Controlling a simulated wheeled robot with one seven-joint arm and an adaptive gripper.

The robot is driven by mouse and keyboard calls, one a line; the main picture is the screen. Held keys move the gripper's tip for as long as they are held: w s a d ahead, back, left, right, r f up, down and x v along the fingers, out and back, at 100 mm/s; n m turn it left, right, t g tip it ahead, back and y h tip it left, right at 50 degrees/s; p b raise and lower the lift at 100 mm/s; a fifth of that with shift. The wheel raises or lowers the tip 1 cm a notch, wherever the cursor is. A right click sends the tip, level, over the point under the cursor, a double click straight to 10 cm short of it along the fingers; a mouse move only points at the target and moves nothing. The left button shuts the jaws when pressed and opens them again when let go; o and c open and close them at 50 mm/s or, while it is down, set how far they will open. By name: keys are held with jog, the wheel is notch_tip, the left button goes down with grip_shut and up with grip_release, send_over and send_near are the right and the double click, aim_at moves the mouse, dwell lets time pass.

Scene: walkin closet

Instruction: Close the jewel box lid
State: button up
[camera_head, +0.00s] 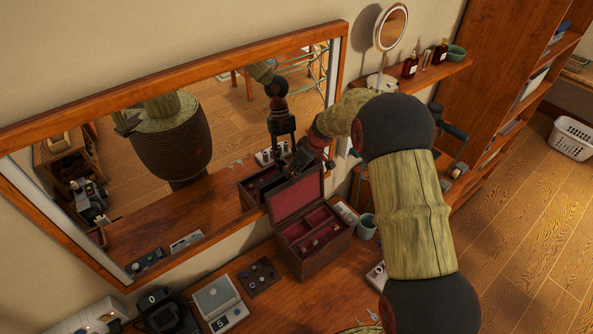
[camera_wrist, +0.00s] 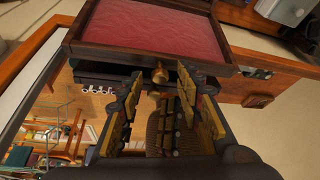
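The jewel box (camera_head: 327,262) stands on the wooden dresser top with its lid (camera_head: 296,197) raised, leaning back toward the mirror. The box and lid have dark wood and red lining, and small jewellery lies in the compartments. In the wrist view the lid's red lining (camera_wrist: 150,22) fills the top, with a small brass knob (camera_wrist: 160,74) at its edge. My gripper (camera_head: 306,158) is at the top edge of the lid, partly hidden by my arm. In the wrist view my gripper (camera_wrist: 159,78) is open, its fingertips on either side of the knob; contact cannot be told.
A large wood-framed mirror (camera_head: 160,203) stands close behind the box and reflects my body. A teal cup (camera_head: 366,227) stands right of the box. A shelf (camera_head: 425,75) with bottles is at the upper right.

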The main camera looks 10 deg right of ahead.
jog(key=c, duration=0.3)
grip_shut()
dwell(0.7)
